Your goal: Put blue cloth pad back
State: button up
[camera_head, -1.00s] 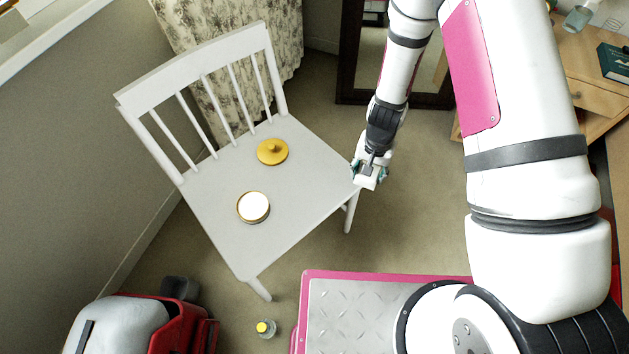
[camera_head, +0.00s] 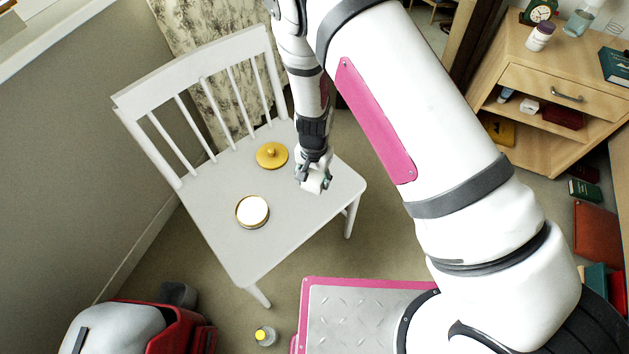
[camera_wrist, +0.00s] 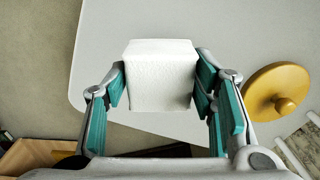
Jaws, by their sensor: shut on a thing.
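My gripper (camera_head: 316,178) is over the right part of the white chair seat (camera_head: 235,235). In the wrist view its teal-padded fingers (camera_wrist: 162,88) are shut on a white block (camera_wrist: 158,72) with a slightly rough surface. The block looks raised above the seat, but the gap is hard to judge. A round tin (camera_head: 252,211) with a gold rim and a white top surface lies on the seat to the lower left. A round gold lid (camera_head: 271,155) with a knob lies left of my gripper, and also shows in the wrist view (camera_wrist: 277,90). I cannot make out a blue cloth pad.
The chair's slatted back (camera_head: 195,75) rises at the upper left. A wooden cabinet (camera_head: 545,85) with several small items stands at the right. A red and grey case (camera_head: 140,330) and a yellow-capped bottle (camera_head: 265,335) are on the floor in front. The seat's front part is clear.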

aim_at(315, 177)
notch_tip(315, 177, down, 2)
jog(key=shift+f, duration=0.2)
jog(key=o, duration=1)
notch_tip(315, 177, up, 12)
jog(key=shift+d+r+p, duration=0.1)
jog(key=shift+p, duration=1.15)
